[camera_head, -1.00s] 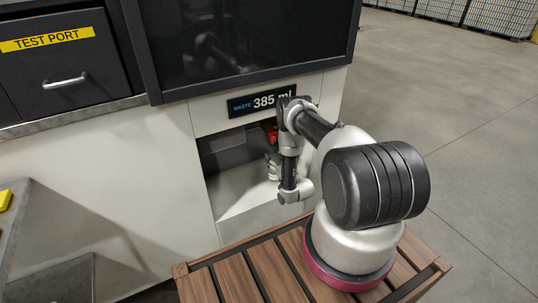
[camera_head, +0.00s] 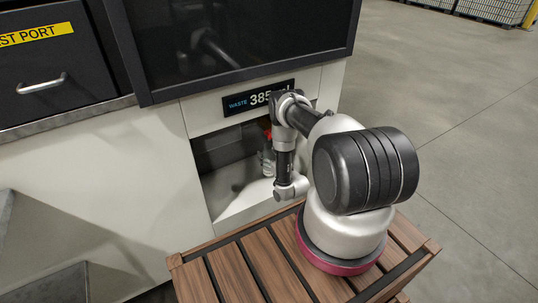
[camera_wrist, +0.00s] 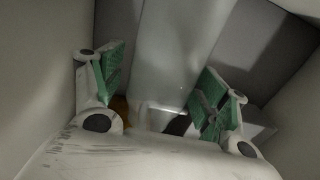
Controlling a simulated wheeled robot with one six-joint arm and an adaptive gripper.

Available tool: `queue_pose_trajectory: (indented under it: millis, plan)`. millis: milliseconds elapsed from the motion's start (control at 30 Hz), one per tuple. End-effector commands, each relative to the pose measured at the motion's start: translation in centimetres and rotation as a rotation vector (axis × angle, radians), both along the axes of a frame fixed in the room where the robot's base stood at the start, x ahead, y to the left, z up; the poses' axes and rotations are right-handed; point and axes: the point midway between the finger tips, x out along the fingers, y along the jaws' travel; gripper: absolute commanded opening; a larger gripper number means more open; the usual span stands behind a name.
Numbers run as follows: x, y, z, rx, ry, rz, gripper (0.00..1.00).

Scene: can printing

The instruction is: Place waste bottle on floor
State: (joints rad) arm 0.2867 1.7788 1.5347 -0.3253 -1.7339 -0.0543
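My gripper (camera_wrist: 163,65) has its two green-padded fingers spread apart in the wrist view. A smooth pale surface shows between and beyond them; I cannot tell whether it is the waste bottle or a wall of the recess. In the head view my gripper (camera_head: 267,160) is inside the waste recess (camera_head: 235,192), partly hidden behind my own wrist. A small red part (camera_head: 268,134) shows just above it, and I cannot tell what it belongs to.
A waste display (camera_head: 250,99) sits above the recess, under a dark panel (camera_head: 230,40). A drawer with a yellow sign (camera_head: 35,34) is at the left. Recess walls stand close on both sides of my gripper. The concrete floor (camera_head: 460,150) at the right is clear.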

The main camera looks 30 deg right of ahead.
Motion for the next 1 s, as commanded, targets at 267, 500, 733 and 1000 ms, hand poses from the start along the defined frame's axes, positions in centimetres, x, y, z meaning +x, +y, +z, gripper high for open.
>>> queue_pose_trajectory:
  millis: [267,500,733,1000]
  plan:
    - [-0.5,-0.1,0.2,0.0,0.002,-0.001,0.74]
    - [-5.3,-0.2,0.2,0.002,0.005,-0.002,0.74]
    - [-10.0,-0.4,0.2,0.002,0.003,-0.002,0.74]
    - [-12.0,-0.4,0.3,0.0,-0.001,0.0,0.74]
